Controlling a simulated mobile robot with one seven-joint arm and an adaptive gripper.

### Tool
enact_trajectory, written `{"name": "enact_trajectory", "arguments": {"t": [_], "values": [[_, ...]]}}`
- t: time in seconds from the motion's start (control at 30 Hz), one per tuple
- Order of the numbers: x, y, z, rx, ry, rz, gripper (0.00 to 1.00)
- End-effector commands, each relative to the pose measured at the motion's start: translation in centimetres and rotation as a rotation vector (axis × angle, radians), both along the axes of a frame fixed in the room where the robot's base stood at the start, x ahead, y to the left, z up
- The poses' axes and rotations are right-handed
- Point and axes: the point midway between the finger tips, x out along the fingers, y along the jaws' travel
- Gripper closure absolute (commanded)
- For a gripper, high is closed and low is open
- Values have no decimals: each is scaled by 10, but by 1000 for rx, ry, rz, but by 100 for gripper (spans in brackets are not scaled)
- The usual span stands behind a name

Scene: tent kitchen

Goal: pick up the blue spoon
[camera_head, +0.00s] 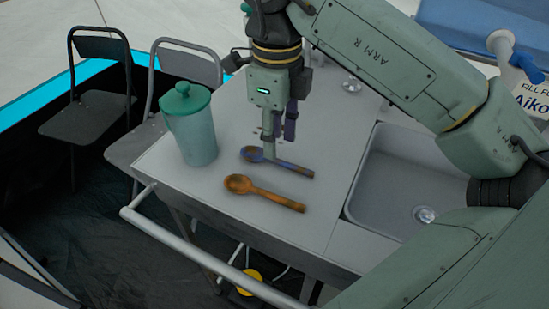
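The blue spoon (292,169) lies on the grey counter (170,158), its bowl to the left and its handle pointing right. My gripper (269,150) points down at the spoon, near where the bowl joins the handle. One finger hides a small part of the spoon there. From this view I cannot tell whether the fingers touch the spoon or how far apart they are. An orange-brown wooden spoon (266,194) lies in front of the blue one, roughly parallel to it.
A green lidded pitcher (194,130) stands on the counter left of the spoons. A sink (385,190) is set into the counter at the right. A rail (200,255) runs along the front edge. Two folding chairs (97,95) (185,68) stand at the left.

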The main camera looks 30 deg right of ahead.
Motion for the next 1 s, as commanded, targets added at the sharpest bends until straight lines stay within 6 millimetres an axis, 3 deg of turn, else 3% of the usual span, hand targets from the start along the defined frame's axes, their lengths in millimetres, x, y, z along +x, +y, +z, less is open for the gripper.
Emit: {"name": "enact_trajectory", "arguments": {"t": [0.23, 0.53, 1.0], "values": [[1, 3, -35, 2, 1, 1, 66], [1, 3, -41, 1, -1, 0, 66], [1, 3, -41, 0, 0, 0, 96]]}}
